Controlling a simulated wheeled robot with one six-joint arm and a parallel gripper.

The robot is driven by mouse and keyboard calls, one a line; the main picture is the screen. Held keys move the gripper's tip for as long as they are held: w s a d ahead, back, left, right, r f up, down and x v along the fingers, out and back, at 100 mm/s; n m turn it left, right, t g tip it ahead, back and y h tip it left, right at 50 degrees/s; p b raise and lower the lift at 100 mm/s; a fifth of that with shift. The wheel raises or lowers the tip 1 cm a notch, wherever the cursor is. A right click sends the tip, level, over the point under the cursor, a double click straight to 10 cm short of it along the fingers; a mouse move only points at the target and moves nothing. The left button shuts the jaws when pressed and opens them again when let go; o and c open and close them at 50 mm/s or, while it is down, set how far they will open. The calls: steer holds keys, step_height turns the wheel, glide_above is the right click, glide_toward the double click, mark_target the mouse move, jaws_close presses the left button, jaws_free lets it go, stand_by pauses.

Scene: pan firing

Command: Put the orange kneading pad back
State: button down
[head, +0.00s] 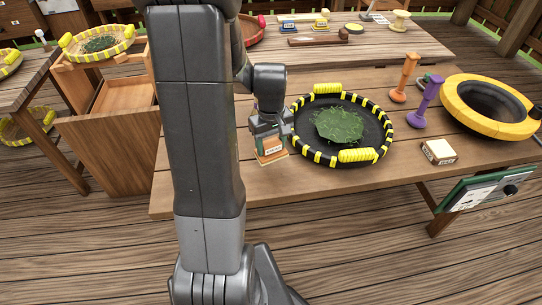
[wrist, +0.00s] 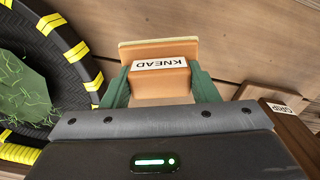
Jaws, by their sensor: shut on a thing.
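The orange kneading pad (wrist: 160,78) has a block-shaped grip with a label reading KNEAD and a flat base. In the wrist view it sits between the two green fingers of my gripper (wrist: 157,88), which is shut on its block. In the head view the pad (head: 270,151) is at the lower end of my gripper (head: 270,140), over the near left part of the wooden table, just left of the black and yellow pan. I cannot tell whether its base touches the table.
The black pan with yellow stripes (head: 372,112) holds green leaves (head: 340,125). An orange tool (head: 404,78), a purple tool (head: 427,103), a cream block (head: 439,151) and a yellow-rimmed bowl (head: 462,117) stand to the right. A labelled brown piece (wrist: 280,112) lies right in the wrist view.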

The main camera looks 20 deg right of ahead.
mark_target(271, 154)
steer(key=shift+f, duration=2.35)
steer(key=shift+f+b, duration=0.3)
steer(key=shift+f, duration=0.15)
steer(key=c, duration=0.5)
jaws_free()
steer(key=shift+r, duration=0.25)
steer(key=shift+r+p, duration=0.3)
steer(key=shift+p, duration=0.05)
steer(key=r, duration=1.3)
steer(key=shift+s+d+r, duration=0.1)
steer(key=shift+s, duration=0.2)
